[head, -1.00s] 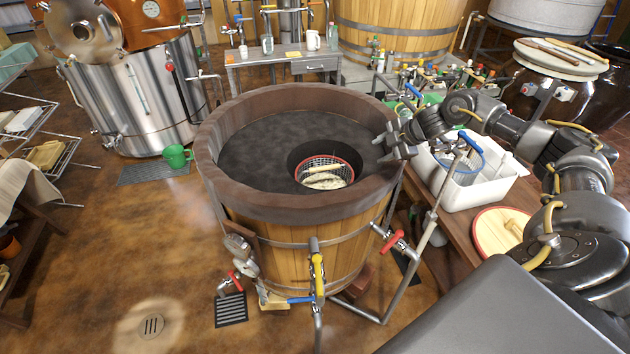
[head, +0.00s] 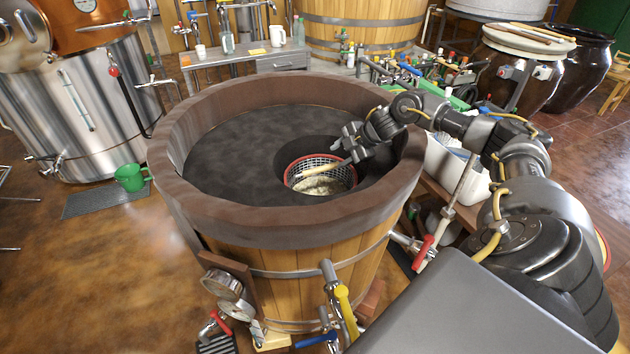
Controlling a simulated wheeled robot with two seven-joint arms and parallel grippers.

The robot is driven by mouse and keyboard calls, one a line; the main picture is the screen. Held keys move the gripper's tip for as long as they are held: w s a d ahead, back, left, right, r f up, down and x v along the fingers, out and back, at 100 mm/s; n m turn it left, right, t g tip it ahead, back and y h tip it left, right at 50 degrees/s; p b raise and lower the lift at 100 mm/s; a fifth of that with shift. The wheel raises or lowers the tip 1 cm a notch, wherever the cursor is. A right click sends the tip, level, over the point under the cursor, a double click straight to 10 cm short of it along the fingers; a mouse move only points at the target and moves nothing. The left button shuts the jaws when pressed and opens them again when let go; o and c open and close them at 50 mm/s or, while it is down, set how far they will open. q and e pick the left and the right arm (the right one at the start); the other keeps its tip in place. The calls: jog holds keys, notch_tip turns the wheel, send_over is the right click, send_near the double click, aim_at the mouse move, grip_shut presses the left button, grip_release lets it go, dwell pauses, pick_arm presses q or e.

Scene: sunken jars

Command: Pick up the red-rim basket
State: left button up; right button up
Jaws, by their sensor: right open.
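The red-rim basket (head: 291,172) is a wire mesh basket with a red rim. It sits in a round dark recess in the top of a large wooden vat (head: 190,205). Pale, long pieces (head: 322,185) lie in it. My right gripper (head: 347,146) is open and empty, above the recess near the basket's upper right rim. I cannot tell whether it touches the rim. The basket's lower part is hidden in the recess. My left gripper is not in view.
The vat's raised brown rim (head: 285,90) rings the dark surface. A white bin (head: 460,170) stands right of the vat, behind my right arm. Valves and gauges (head: 222,284) stick out at the vat's front.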

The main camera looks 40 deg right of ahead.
aim_at(323, 168)
jog(key=x, duration=0.5)
jog(key=shift+s+f, duration=0.25)
jog(key=shift+w+f, duration=0.35)
jog(key=shift+f, duration=0.1)
jog(key=shift+w+a+f, duration=0.1)
jog(key=p+x, duration=0.1)
jog(key=x, duration=0.3)
jog(key=shift+w+a+f, duration=0.1)
jog(key=shift+w+f, duration=0.05)
jog(key=shift+w, duration=0.05)
jog(key=shift+w+f, duration=0.1)
jog(key=shift+f, duration=0.05)
grip_shut()
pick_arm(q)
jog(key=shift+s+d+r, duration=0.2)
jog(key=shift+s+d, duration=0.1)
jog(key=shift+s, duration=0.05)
